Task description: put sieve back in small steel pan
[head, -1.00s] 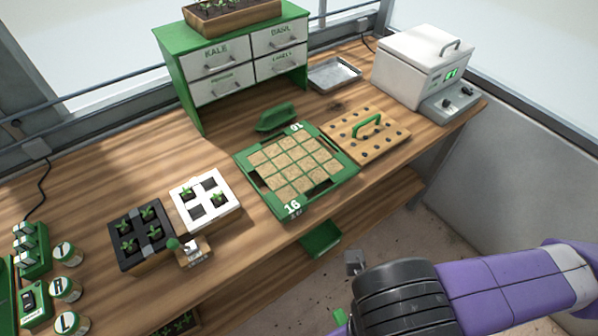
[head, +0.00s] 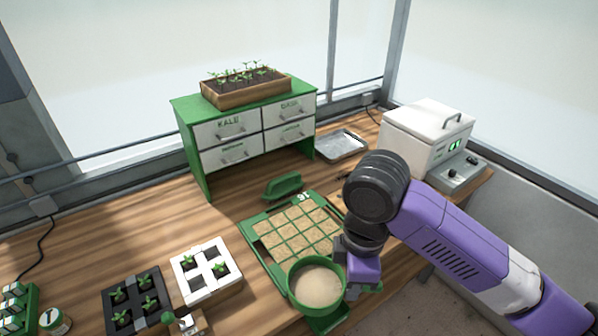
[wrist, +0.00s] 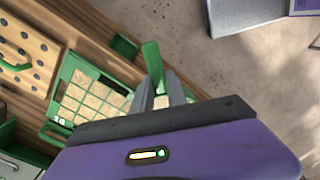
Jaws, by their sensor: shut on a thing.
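The sieve (head: 290,289) is a round green-rimmed bowl with a pale sandy-coloured inside. In the head view it hangs over the near edge of the green seed tray. My gripper (head: 352,282) is at its right side, shut on the sieve. In the wrist view the sieve's green handle (wrist: 152,60) stands between my fingers (wrist: 160,97); the bowl does not show clearly there. The small steel pan (head: 341,145) is a shallow metal tray at the back of the bench, right of the drawer cabinet. It looks empty and is well apart from my gripper.
The green seed tray (head: 256,236) with soil cells lies under and behind the sieve. A green-handled tool (head: 283,187) sits behind it. The drawer cabinet (head: 190,150) and white lidded machine (head: 428,132) flank the pan. My arm hides most of the pegged board.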

